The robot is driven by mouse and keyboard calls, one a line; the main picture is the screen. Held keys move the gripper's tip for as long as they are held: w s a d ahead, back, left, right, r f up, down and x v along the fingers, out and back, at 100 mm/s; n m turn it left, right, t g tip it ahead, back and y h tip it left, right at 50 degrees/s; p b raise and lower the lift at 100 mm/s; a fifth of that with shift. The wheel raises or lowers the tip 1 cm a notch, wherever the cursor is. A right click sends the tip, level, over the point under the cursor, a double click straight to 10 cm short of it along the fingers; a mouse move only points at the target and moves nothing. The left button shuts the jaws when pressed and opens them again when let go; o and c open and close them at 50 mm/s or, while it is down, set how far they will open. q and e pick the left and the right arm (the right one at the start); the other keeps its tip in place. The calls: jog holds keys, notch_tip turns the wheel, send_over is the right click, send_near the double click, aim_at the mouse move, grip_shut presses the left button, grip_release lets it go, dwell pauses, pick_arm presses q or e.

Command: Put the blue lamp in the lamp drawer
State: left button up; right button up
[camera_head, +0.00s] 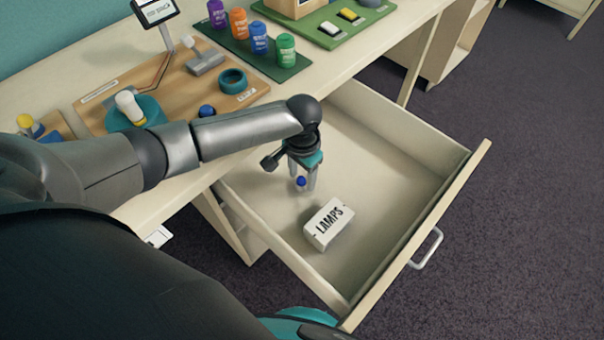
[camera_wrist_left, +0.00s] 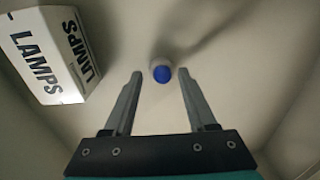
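The blue lamp (camera_head: 301,181) is a small blue bulb with a pale base. It is inside the open lamp drawer (camera_head: 385,185), below my left gripper (camera_head: 303,184). In the left wrist view the blue lamp (camera_wrist_left: 162,73) shows between and just beyond the fingertips of my left gripper (camera_wrist_left: 160,80), with a clear gap on both sides. The fingers are open and point down into the drawer. Whether the lamp rests on the drawer floor is hard to tell. My right gripper is not in view.
A white LAMPS block (camera_head: 328,224) stands in the drawer near the gripper; it also shows in the left wrist view (camera_wrist_left: 40,60).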

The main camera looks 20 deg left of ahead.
aim_at(302, 180)
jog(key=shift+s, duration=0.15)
pick_arm(q)
notch_tip(302, 180, up, 12)
jog(key=p, duration=0.4)
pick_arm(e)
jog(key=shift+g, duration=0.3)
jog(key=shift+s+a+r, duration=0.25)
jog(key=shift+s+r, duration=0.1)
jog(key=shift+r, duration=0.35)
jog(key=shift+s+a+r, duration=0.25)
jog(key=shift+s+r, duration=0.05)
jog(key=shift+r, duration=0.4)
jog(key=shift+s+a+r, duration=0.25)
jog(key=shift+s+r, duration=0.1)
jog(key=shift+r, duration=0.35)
